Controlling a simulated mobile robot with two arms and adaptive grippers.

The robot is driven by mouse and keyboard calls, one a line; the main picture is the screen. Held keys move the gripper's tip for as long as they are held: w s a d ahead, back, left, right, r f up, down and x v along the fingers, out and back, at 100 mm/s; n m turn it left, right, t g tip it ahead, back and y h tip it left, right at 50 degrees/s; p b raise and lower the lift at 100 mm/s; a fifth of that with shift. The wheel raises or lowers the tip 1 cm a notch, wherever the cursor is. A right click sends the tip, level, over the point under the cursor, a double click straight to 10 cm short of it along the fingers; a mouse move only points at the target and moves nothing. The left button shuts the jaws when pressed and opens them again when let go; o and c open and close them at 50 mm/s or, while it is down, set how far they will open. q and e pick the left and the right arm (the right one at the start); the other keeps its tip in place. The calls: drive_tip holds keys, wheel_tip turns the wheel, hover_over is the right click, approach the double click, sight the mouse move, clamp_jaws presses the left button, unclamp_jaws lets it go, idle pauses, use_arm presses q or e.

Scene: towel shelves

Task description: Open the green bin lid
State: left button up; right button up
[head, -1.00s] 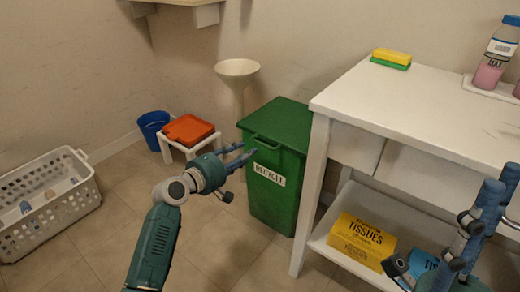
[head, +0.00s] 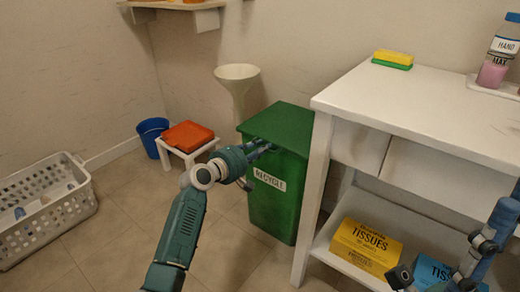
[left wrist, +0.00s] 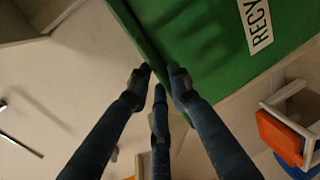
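The green bin (head: 272,205) stands on the floor beside the white table, with a RECYCLE label on its front. Its lid (head: 285,125) looks closed and flat. My left gripper (head: 262,148) is at the lid's front edge, hiding the handle there. In the left wrist view, the fingers of my left gripper (left wrist: 160,73) are a little apart, on either side of the edge of the green bin (left wrist: 215,40); the gap still shows, and contact is unclear. My right gripper (head: 465,262) is partly in view at the lower right, in front of the table's lower shelf.
The white table (head: 425,95) stands close to the bin's right side. Its lower shelf holds a yellow tissue box (head: 365,243) and a blue box (head: 430,272). A small stool (head: 186,150), blue bucket (head: 152,135) and white basket (head: 45,215) stand left on open floor.

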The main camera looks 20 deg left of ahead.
use_arm(q)
clamp_jaws()
